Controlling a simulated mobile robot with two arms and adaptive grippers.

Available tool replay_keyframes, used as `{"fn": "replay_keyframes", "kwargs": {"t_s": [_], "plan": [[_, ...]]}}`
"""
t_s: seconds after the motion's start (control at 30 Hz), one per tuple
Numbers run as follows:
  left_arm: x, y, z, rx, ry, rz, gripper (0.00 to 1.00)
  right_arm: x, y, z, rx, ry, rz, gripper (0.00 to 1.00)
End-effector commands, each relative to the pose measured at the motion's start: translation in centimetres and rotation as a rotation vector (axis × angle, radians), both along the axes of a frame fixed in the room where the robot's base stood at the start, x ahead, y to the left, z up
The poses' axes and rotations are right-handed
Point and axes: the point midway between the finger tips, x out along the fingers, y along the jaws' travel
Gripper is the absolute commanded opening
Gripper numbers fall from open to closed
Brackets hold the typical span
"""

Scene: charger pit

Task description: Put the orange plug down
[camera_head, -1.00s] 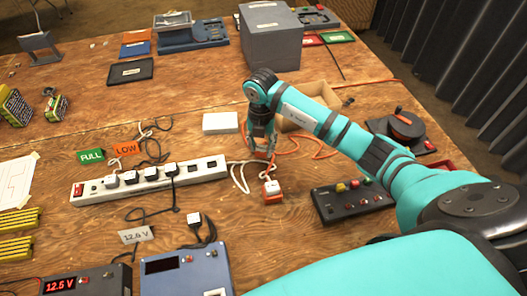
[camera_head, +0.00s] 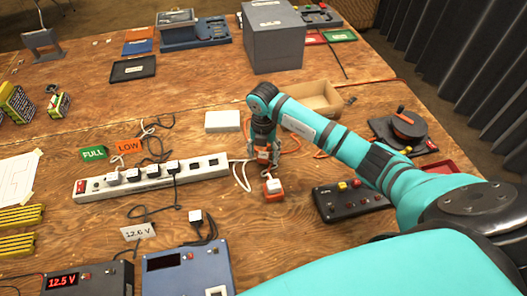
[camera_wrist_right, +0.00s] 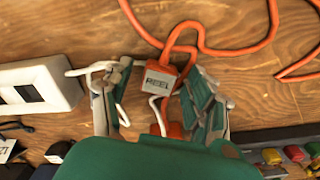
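The orange plug (camera_wrist_right: 158,80), a block with a grey face marked REEL on an orange cord, sits between the fingers of my right gripper (camera_wrist_right: 160,92) in the wrist view. The fingers look open, with a gap on each side of the plug. In the head view my right gripper (camera_head: 264,158) points down close to the tabletop, right of the power strip (camera_head: 150,178), and mostly hides the plug. My left gripper is not in view.
An orange socket with a white plug (camera_head: 273,188) lies just in front of my right gripper. A white block (camera_head: 222,121) stands behind left.

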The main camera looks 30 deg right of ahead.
Motion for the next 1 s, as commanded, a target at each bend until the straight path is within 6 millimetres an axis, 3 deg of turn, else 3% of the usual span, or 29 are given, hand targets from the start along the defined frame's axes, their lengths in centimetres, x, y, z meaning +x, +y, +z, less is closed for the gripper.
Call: {"fn": "replay_keyframes", "kwargs": {"t_s": [0.27,0.7,1.0], "plan": [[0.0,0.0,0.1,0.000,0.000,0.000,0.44,0.1,0.0,0.8,0.000,-0.002,0.001,0.58],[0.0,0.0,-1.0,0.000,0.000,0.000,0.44,0.1,0.0,9.4,0.000,-0.004,0.001,0.58],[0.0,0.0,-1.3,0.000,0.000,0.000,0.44,0.0,0.0,12.2,0.000,0.000,-0.001,0.58]]}}
